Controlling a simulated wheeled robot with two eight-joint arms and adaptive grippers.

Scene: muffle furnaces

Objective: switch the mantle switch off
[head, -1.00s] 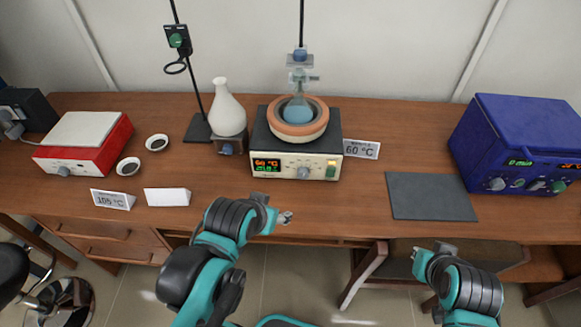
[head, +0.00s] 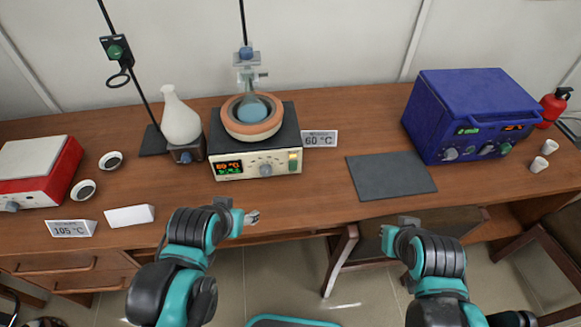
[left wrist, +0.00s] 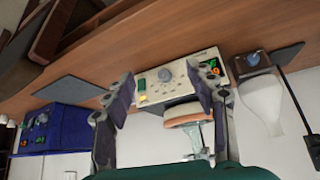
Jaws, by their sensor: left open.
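The heating mantle (head: 228,163) stands on the table with an orange-brown bowl (head: 252,128) holding a round flask (head: 252,110) of blue liquid. Its cream front has a lit display, a knob (head: 265,170) and, at the right end, a green switch (head: 294,162). In the left wrist view, which is upside down, the switch (left wrist: 141,84) shows between the fingers, left of the knob (left wrist: 165,75). My left gripper (head: 252,217) is open and empty, apart from the mantle, near the table's front edge. My right gripper (head: 388,238) is low in front of the table; its jaw opening is unclear.
A grey mat (head: 390,176) and blue furnace (head: 465,110) are at right. The table in front of the mantle is clear.

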